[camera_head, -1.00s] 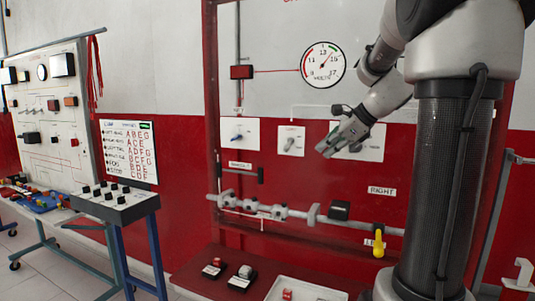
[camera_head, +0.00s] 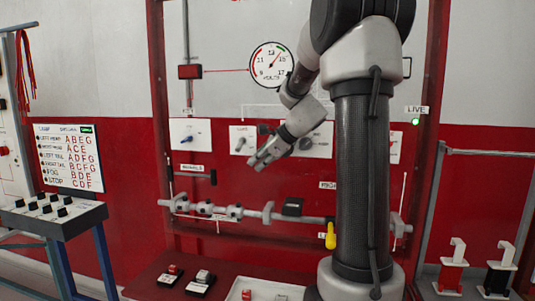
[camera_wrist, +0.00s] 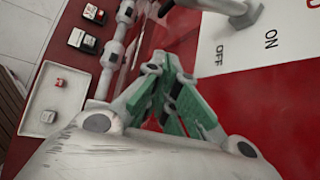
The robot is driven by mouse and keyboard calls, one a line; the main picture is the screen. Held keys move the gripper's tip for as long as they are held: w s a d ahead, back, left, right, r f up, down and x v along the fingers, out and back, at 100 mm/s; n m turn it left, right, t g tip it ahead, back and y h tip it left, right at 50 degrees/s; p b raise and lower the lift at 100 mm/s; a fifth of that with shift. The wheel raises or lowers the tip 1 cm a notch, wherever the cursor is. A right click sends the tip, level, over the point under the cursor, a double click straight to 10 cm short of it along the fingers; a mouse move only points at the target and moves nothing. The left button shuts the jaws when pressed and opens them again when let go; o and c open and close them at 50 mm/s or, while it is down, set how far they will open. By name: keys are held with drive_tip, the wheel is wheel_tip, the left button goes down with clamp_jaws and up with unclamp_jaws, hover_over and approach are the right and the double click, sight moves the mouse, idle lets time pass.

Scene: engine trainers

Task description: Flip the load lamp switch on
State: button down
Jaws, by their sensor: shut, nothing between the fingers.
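A switch plate (camera_head: 236,149) with a grey lever (camera_head: 240,143) is on the red panel; its small label is not clearly readable in the head view. In the wrist view, a white plate marked ON and OFF (camera_wrist: 236,50) is at the upper right, with a grey lever (camera_wrist: 245,14) cut by the top edge. I cannot tell from the lever which position it is in. My gripper (camera_head: 256,164) is shut and empty, just below and right of that plate. In the wrist view, its green-padded fingers (camera_wrist: 170,75) are apart from the lever.
A key plate (camera_head: 190,138) is to the left, and a dark knob (camera_head: 306,143) is just right of my wrist. A grey rod (camera_head: 215,209) runs below. A yellow handle (camera_head: 331,238) hangs lower right. A tray (camera_wrist: 27,122) and small switches stand on the red bench.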

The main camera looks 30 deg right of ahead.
sight(250, 154)
drive_tip(key=shift+w+a+r, duration=0.2)
drive_tip(key=shift+a+r, duration=0.4)
drive_tip(key=shift+r, duration=0.15)
drive_tip(key=shift+w+a+r, duration=0.2)
drive_tip(key=shift+a+r, duration=0.35)
drive_tip(key=shift+r, duration=0.15)
drive_tip(key=shift+s+a+r+m+g+y, duration=0.2)
drive_tip(key=shift+r+m+g+y, duration=0.25)
drive_tip(key=shift+g+y, duration=0.2)
drive_tip(key=shift+r+g, duration=0.1)
drive_tip(key=shift+g, duration=0.15)
drive_tip(key=shift+s+a+r, duration=0.15)
drive_tip(key=shift+r, duration=0.2)
drive_tip(key=shift+s+a+r, duration=0.1)
drive_tip(key=shift+r, duration=0.35)
drive_tip(key=shift+r, duration=0.7)
